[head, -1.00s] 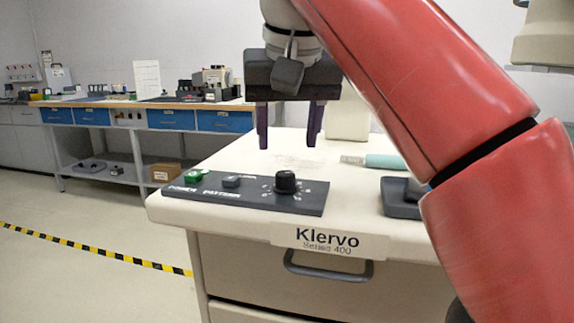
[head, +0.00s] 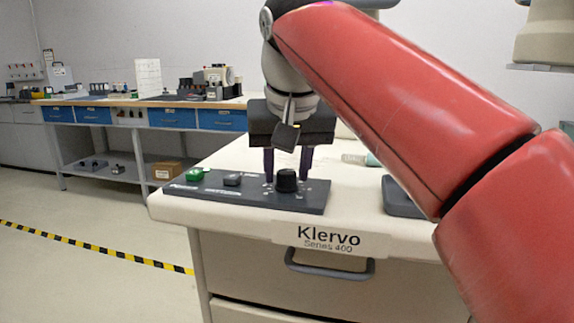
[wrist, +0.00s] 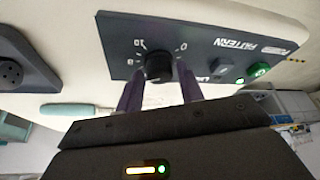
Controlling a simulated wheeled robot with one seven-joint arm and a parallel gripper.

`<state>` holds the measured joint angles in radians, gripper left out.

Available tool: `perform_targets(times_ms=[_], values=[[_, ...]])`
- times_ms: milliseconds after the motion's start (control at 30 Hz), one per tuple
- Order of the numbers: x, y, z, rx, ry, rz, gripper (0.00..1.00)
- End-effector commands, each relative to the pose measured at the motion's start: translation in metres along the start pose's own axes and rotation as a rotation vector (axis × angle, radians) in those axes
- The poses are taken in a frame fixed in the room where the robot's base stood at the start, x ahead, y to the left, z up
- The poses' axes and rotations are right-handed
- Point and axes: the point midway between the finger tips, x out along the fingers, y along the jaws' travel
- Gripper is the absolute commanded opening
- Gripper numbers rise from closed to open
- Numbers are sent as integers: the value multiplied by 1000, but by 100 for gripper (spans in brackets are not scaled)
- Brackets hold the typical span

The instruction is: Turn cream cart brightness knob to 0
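The cream cart (head: 225,165) carries a dark control panel (head: 230,201) along its front edge. A black round knob (head: 288,181) sits at the panel's right end. In the wrist view the knob (wrist: 158,66) has printed marks around it, including 0 and 10. Its pointer direction is too small to tell. My gripper (head: 287,166) is open and empty, pointing down at the knob. In the wrist view its purple fingers stand apart, one toward each side of the knob. I cannot tell whether either finger touches it.
A green button (head: 195,174) and a grey switch (head: 232,179) sit left on the panel. A teal-handled tool (head: 355,158) and a dark grey device (head: 400,197) lie to the right. A drawer handle (head: 330,268) is on the cart front. Floor is free at left.

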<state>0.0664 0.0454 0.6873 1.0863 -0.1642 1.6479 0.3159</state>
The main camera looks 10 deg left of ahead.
Motion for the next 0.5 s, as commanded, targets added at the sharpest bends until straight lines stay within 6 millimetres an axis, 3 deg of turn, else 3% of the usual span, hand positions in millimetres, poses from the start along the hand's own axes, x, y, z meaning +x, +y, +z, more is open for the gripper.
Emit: perform_targets(times_ms=[33,233,500], values=[[0,0,0,0,0,0,30],[0,0,0,0,0,0,5],[0,0,0,-26,0,-11,5]])
